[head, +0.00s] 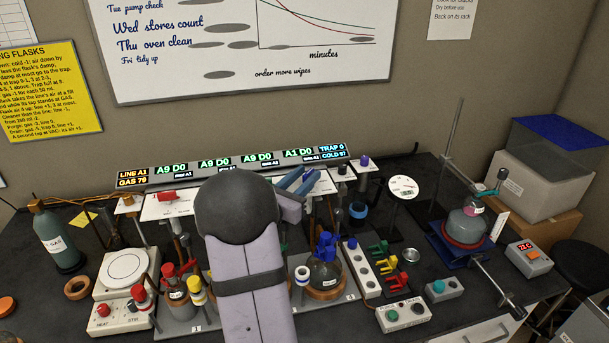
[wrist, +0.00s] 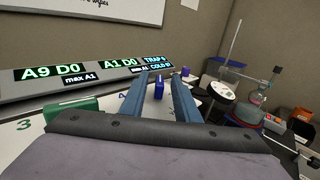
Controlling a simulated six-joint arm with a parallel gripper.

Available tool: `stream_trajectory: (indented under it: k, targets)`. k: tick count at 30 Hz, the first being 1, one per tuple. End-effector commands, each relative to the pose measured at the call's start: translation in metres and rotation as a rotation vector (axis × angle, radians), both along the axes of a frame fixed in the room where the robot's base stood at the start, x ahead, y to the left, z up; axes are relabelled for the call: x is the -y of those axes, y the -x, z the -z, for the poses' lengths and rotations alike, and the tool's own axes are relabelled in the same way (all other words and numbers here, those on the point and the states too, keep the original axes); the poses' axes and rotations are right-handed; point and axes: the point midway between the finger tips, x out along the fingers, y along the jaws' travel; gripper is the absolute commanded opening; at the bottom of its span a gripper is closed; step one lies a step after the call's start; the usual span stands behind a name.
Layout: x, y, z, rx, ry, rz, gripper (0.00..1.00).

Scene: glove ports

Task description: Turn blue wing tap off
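The blue wing tap (wrist: 158,91) shows in the wrist view as a small upright blue piece on the white panel near the number 4. My gripper (wrist: 160,88) is open, with one blue-grey finger on each side of the tap. Gaps show between the tap and both fingers in that view, so I see no contact. In the head view my gripper (head: 300,182) is over the right part of the white panel, and its fingers and my arm hide the tap there. I cannot tell the tap's exact turn angle.
A green wing tap (wrist: 72,112) is left of my gripper by the number 3. A red wing tap (head: 167,196) is at the panel's left. A display bar (head: 240,165) runs behind the panel.

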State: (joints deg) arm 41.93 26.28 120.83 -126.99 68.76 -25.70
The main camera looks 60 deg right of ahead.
Motion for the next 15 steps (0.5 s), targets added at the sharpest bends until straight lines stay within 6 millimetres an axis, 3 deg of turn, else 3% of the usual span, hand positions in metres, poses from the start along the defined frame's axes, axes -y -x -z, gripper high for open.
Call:
stream_trajectory:
  k: [5, 8, 9, 15]
  targets:
    - [-0.0001, -0.0001, 0.0003, 0.000, 0.000, 0.000, 0.27]
    - [-0.0002, 0.0000, 0.0003, 0.000, 0.000, 0.000, 0.03]
    - [-0.0002, -0.0001, 0.0003, 0.000, 0.000, 0.000, 0.00]
    - [0.0000, -0.0008, 0.0004, 0.001, 0.002, 0.009, 0.00]
